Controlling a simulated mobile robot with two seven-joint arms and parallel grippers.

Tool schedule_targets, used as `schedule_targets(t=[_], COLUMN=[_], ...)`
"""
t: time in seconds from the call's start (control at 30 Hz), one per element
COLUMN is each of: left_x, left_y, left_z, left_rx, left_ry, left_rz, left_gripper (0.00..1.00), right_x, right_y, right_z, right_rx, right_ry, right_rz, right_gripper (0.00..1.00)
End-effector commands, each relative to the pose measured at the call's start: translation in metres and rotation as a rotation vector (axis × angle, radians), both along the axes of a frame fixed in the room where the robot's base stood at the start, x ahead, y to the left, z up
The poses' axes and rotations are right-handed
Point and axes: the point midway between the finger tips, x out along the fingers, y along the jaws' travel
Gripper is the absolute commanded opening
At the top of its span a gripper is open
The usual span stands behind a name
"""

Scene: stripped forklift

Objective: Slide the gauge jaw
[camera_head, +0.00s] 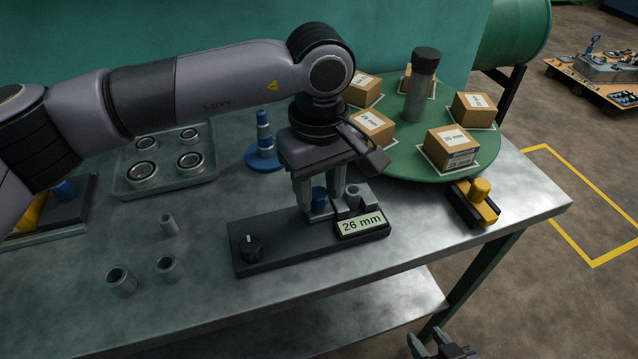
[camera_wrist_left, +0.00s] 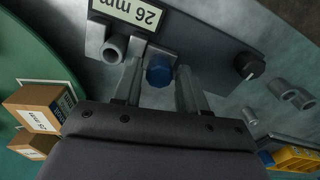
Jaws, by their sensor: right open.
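The gauge (camera_head: 290,243) is a dark base on the metal bench with a "26 mm" display (camera_head: 361,225) and a black knob (camera_head: 252,247). Its blue-topped jaw piece (camera_head: 319,200) stands upright near the display; it also shows in the left wrist view (camera_wrist_left: 159,71). My left gripper (camera_head: 319,196) points down over the gauge, one finger on each side of the blue piece. I cannot tell whether the fingers touch it. A grey ring (camera_wrist_left: 113,48) stands beside it on the gauge. My right gripper (camera_head: 440,345) is open and empty, low at the bottom edge, beyond the bench.
Several grey sleeves (camera_head: 121,281) stand left of the gauge. A tray of rings (camera_head: 165,180) and a blue stepped cone (camera_head: 264,147) are behind. A green turntable (camera_head: 412,165) with labelled boxes and a yellow-black block (camera_head: 474,204) are right. Bare bench lies in front.

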Motion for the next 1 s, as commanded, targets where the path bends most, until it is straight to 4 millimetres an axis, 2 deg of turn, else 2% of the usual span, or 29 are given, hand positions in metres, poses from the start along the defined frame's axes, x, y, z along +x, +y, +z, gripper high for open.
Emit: schedule_targets(t=[0.03, 0.1, 0.13, 0.4, 0.73, 1.0], left_x=[0.0, 0.0, 0.0, -0.001, -0.012, -0.012], left_y=[0.0, 0.0, 0.0, 0.004, 0.037, 0.038], left_z=[0.0, 0.0, 0.0, -0.001, 0.0, 0.0], left_rx=[0.0, 0.0, 0.0, 0.001, -0.002, 0.006], left_ry=[0.0, 0.0, 0.0, 0.0, -0.001, 0.005], left_rz=[0.0, 0.0, 0.0, 0.0, -0.001, -0.001], left_gripper=[0.24, 0.01, 0.0, 0.0, 0.0, 0.0], right_x=[0.0, 0.0, 0.0, 0.0, -0.006, -0.006], right_y=[0.0, 0.0, 0.0, 0.001, 0.019, 0.018], right_z=[0.0, 0.0, 0.0, -0.004, -0.016, -0.016], right_rx=[0.0, 0.0, 0.0, 0.001, 0.0, 0.003], right_ry=[0.0, 0.0, 0.0, 0.0, 0.0, 0.002], right_rz=[0.0, 0.0, 0.0, -0.001, 0.0, -0.001], right_gripper=[0.43, 0.43, 0.43, 0.43, 0.43, 0.43])
